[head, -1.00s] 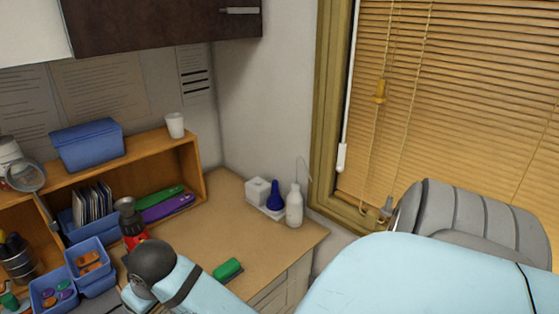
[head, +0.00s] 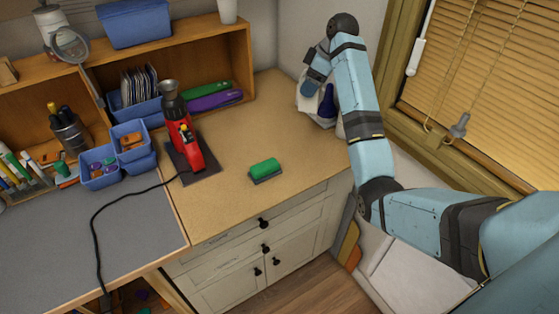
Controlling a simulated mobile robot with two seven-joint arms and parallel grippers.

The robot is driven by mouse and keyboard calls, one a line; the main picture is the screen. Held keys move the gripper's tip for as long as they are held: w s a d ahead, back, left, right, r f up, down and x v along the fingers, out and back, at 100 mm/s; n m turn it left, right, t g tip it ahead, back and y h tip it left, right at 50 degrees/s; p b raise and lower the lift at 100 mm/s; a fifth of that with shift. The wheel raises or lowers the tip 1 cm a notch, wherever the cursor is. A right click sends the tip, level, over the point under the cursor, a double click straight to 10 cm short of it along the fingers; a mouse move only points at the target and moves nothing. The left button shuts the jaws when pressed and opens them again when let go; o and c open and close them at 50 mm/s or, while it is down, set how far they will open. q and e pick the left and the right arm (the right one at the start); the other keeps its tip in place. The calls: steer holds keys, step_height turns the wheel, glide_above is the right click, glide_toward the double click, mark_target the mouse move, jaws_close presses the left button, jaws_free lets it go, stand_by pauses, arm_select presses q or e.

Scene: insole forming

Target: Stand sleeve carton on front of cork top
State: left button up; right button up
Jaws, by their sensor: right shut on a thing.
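The cork top (head: 225,200) is the tan surface of the drawer cabinet, its front part bare apart from a green brush. The white sleeve carton (head: 307,100) is at the back right corner, close to the blue bottle. My right gripper (head: 310,88) reaches down over the carton from above and is shut on it. The fingertips are small and partly hidden, so I cannot tell if the carton is lifted. My left gripper is not in view.
A green brush (head: 265,169) lies mid-top. A red heat tool (head: 183,140) stands on a dark pad at left, its black cord crossing the grey mat (head: 60,250). The blue bottle (head: 327,101) stands beside the carton. Blue bins (head: 130,145) stand further left.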

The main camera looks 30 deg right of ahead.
steer(key=shift+w+d+r+n, duration=0.15)
steer(key=shift+w+d+n, duration=0.15)
steer(key=shift+w+d, duration=0.1)
steer(key=shift+d+f, duration=0.1)
steer(key=shift+f, duration=0.2)
steer(key=shift+d+f+p, duration=0.1)
steer(key=shift+f+p, duration=0.75)
steer(key=shift+f, duration=8.7)
steer(key=shift+f, duration=0.1)
steer(key=o, duration=1)
